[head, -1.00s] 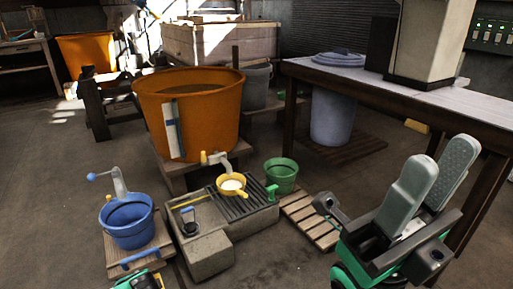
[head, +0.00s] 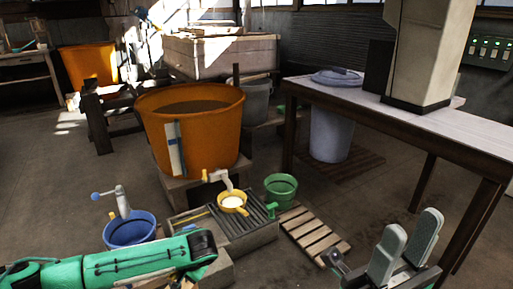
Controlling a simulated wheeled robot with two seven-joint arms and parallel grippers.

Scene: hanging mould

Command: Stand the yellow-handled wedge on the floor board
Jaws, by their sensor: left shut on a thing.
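My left arm comes in low from the left. Its wrist hides most of my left gripper (head: 165,281), which is at the bottom edge. The gripper is shut, with a bit of yellow showing beside it; this appears to be the yellow-handled wedge, whose shape is hidden. My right gripper (head: 405,248) is at the lower right, its two grey fingers apart with nothing between them. A slatted wooden board (head: 314,233) lies flat on the floor between the grippers, with nothing standing on it. Whether it is the floor board, I cannot tell.
A blue bucket (head: 130,229) stands behind my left arm. A yellow pan (head: 232,202) is on a grate under the orange tub's (head: 195,140) tap. A green bucket (head: 281,188) stands beside the grate. A long table (head: 440,128) borders the right. Floor shows in front of the slatted board.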

